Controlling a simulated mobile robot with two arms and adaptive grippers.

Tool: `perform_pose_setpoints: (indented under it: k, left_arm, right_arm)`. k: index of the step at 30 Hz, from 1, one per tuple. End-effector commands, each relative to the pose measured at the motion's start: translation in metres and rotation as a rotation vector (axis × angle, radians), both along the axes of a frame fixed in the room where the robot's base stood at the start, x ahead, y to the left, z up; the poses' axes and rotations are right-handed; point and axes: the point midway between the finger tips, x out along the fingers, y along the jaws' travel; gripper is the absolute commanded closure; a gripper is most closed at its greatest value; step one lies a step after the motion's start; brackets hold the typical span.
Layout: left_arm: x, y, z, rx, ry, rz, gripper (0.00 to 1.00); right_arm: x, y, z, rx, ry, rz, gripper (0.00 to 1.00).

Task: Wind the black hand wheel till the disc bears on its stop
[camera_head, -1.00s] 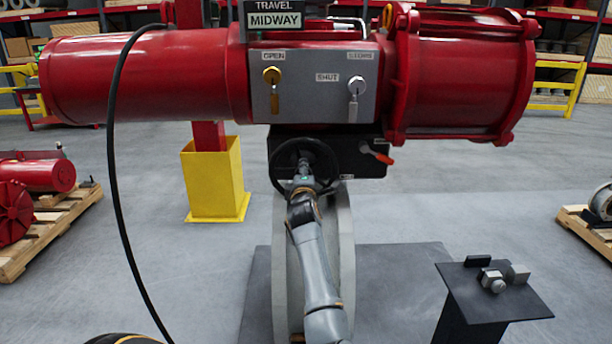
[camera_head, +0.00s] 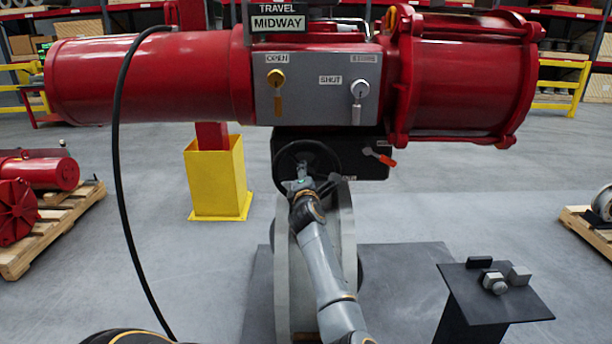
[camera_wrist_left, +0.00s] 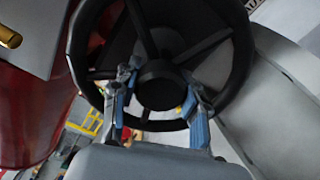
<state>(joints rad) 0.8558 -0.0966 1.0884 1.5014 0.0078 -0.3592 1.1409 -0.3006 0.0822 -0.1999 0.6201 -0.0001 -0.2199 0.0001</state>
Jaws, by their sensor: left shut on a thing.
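The black hand wheel (camera_head: 277,172) is on the black gearbox (camera_head: 376,168) under the red actuator (camera_head: 150,78). It fills much of the left wrist view (camera_wrist_left: 238,70), with its spokes and round hub. My left gripper (camera_head: 303,173) is at the wheel's middle. In the left wrist view my left gripper's (camera_wrist_left: 159,92) blue-padded fingers are on either side of the hub, shut on the wheel. The travel sign (camera_head: 279,22) reads MIDWAY. A large grey valve ring (camera_head: 346,240) stands below; I cannot make out the disc or its stop. My right gripper is out of view.
A red-handled lever (camera_head: 384,159) is just right of the wheel. A black cable (camera_head: 120,200) hangs at left. A yellow post base (camera_head: 215,180) stands behind. A small black stand (camera_head: 490,318) with metal blocks is at lower right.

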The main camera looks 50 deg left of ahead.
Motion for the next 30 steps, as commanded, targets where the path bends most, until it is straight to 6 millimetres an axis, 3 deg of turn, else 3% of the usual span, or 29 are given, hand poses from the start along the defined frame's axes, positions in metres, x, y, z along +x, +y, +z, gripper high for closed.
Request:
perform_pose_setpoints:
  k: [5, 6, 9, 20, 30]
  left_arm:
    - [0.001, 0.001, 0.007, 0.007, -0.008, 0.001, 1.0]
    - [0.001, 0.001, 0.007, 0.007, -0.009, 0.001, 0.52]
    - [0.001, 0.0, 0.006, 0.007, -0.007, 0.0, 0.32]
    - [-0.001, -0.002, 0.002, 0.002, -0.002, 0.0, 0.32]
    - [-0.029, -0.036, 0.001, 0.003, -0.002, -0.001, 0.32]
  right_arm:
    - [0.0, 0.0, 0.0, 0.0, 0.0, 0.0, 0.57]
    - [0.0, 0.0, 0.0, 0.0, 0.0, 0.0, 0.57]
    - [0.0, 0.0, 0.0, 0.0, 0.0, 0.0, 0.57]
    - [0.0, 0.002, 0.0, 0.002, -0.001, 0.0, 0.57]
    - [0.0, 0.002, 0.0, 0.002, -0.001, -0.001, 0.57]
